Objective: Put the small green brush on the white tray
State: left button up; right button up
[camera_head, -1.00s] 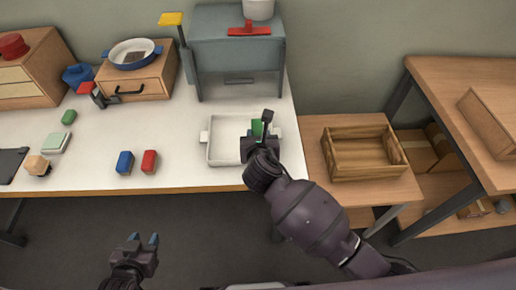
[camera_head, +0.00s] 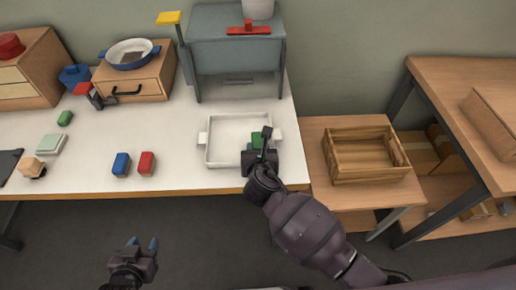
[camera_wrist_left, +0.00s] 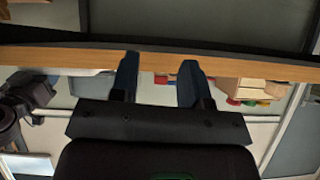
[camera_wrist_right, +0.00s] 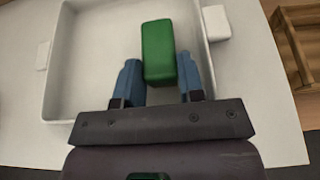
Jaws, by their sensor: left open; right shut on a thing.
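The white tray (camera_head: 212,124) sits on the white table near its right end; its rim and handles also show in the right wrist view (camera_wrist_right: 52,75). My right gripper (camera_head: 263,142) is over the tray's right part, shut on a small green brush (camera_wrist_right: 158,48). The brush also shows as a green patch in the head view (camera_head: 256,139), partly hidden by the gripper. Its bristles are not visible, and I cannot tell whether it touches the tray floor. My left gripper (camera_head: 143,243) is open and empty, in front of the table edge.
Blue (camera_head: 121,164) and red (camera_head: 147,163) blocks stand left of the tray. Another green block (camera_head: 65,118) lies further left. A grey cabinet (camera_head: 240,65) stands behind the tray. A wooden crate (camera_head: 365,155) is on the lower table at right.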

jog(key=o, duration=0.9)
jog(key=shift+f, duration=0.1)
jog(key=shift+r, duration=0.2)
pick_arm(q)
notch_tip(320, 180, up, 2)
jog(key=shift+r+p, duration=0.2)
jog(key=shift+p, duration=1)
pick_arm(e)
jog(key=v, duration=1.2)
jog(key=shift+r, duration=0.1)
jog(key=shift+d, duration=0.1)
